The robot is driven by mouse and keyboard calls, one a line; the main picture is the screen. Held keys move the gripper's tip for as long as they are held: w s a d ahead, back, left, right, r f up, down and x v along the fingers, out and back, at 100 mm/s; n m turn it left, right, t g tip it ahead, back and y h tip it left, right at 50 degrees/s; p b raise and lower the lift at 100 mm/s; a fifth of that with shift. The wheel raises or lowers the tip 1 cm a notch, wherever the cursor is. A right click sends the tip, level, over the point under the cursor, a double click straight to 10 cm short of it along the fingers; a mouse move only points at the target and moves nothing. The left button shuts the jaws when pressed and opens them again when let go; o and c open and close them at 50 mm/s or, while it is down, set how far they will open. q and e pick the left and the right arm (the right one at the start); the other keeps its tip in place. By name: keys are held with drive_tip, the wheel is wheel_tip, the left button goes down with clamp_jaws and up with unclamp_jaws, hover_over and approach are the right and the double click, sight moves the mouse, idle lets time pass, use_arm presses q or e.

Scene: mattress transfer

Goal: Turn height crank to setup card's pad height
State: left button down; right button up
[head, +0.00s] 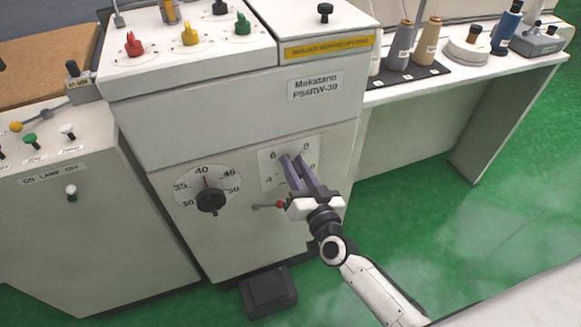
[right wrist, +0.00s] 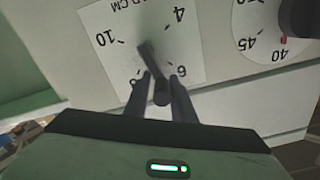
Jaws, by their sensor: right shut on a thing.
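The height crank's white dial plate (head: 267,165) is on the machine's front panel, marked 4, 6, 8 and 10. In the right wrist view the plate (right wrist: 118,18) appears upside down, with "CM" lettering. The dark crank (right wrist: 151,62) points between 6 and 8, its knob end between my fingers. My right gripper (head: 293,163) is shut on the crank and hides most of it in the head view; its fingers also show in the right wrist view (right wrist: 163,88). I cannot make out a setup card. My left gripper is not in view.
A second dial with a black knob (head: 211,201) reads about 40, left of the crank. A red-tipped lever (head: 279,204) sticks out just below the plate. A dark pedal (head: 269,291) lies on the green floor. A white table (head: 465,95) with thread cones stands right.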

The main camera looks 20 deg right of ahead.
drive_tip(key=m, duration=0.2)
drive_tip(key=d+m, duration=0.1)
drive_tip(key=shift+s+f+m+b, duration=0.1)
drive_tip(key=shift+f+m+b, duration=0.2)
drive_tip(key=shift+b, duration=0.05)
drive_tip(key=shift+d+f+m+b, duration=0.15)
drive_tip(key=shift+d+m+b, duration=0.2)
drive_tip(key=shift+m, duration=0.65)
drive_tip(key=shift+d+f+m+b, duration=0.15)
drive_tip(key=shift+d+m+b, duration=0.25)
drive_tip(key=shift+m, duration=0.6)
drive_tip(key=shift+d+f+m+b, duration=0.15)
drive_tip(key=shift+d+m+b, duration=0.2)
drive_tip(key=shift+m, duration=0.65)
drive_tip(key=o, duration=0.9)
drive_tip(key=shift+r, duration=0.1)
drive_tip(key=shift+d, duration=0.15)
